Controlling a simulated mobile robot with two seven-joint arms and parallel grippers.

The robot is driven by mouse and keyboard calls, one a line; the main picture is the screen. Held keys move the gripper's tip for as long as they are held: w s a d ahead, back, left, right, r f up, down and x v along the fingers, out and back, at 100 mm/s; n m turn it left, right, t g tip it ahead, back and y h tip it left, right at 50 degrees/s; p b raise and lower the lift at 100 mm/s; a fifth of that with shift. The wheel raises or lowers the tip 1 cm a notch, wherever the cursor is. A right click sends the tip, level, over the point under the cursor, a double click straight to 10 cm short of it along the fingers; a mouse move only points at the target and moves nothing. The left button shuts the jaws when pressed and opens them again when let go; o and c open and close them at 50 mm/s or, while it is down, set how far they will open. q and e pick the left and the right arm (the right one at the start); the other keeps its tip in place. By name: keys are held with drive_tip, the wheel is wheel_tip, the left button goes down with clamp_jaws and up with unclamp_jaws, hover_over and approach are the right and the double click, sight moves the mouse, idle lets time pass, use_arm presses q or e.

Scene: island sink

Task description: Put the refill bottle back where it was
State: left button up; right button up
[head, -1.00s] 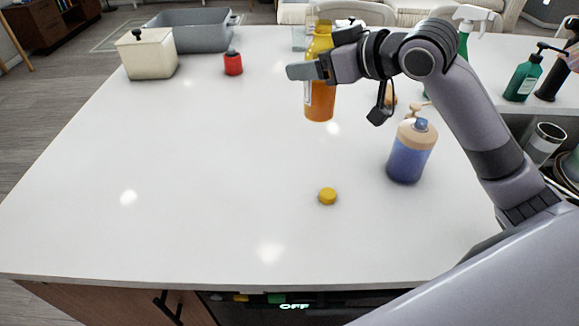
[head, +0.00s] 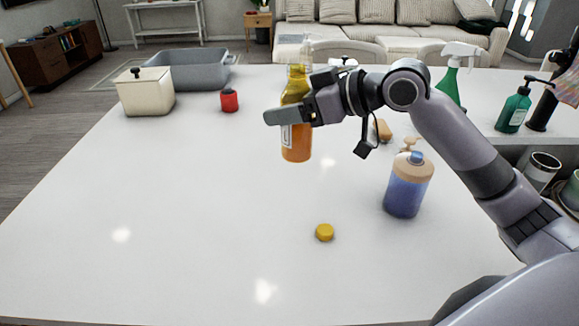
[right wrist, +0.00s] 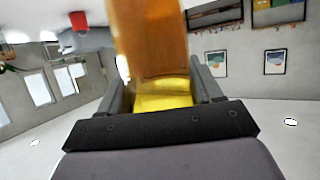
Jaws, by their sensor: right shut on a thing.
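The refill bottle (head: 297,142) is an orange-amber bottle with a pale label, held upright at its upper part in my right gripper (head: 290,112). It appears to hang above the white counter. In the right wrist view the bottle (right wrist: 152,40) shows between the two fingers of the right gripper (right wrist: 165,90). A yellow cap (head: 325,232) lies on the counter in front. My left gripper is not in view.
A cream canister (head: 146,92), a grey basin (head: 188,70) and a red jar (head: 229,100) stand at the back left. A green spray bottle (head: 450,80) and a green pump bottle (head: 513,109) stand at the back right. The counter's left and middle are clear.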

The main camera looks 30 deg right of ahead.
wheel_tip(320, 180, down, 12)
drive_tip(key=shift+r, duration=0.1)
idle(0.5)
drive_tip(key=shift+f+b, duration=0.25)
drive_tip(key=shift+b, duration=0.05)
drive_tip(key=o, duration=1.2)
drive_tip(key=shift+c, duration=0.2)
drive_tip(key=shift+r, duration=0.2)
drive_tip(key=b+v, duration=0.2)
drive_tip(key=v, duration=1)
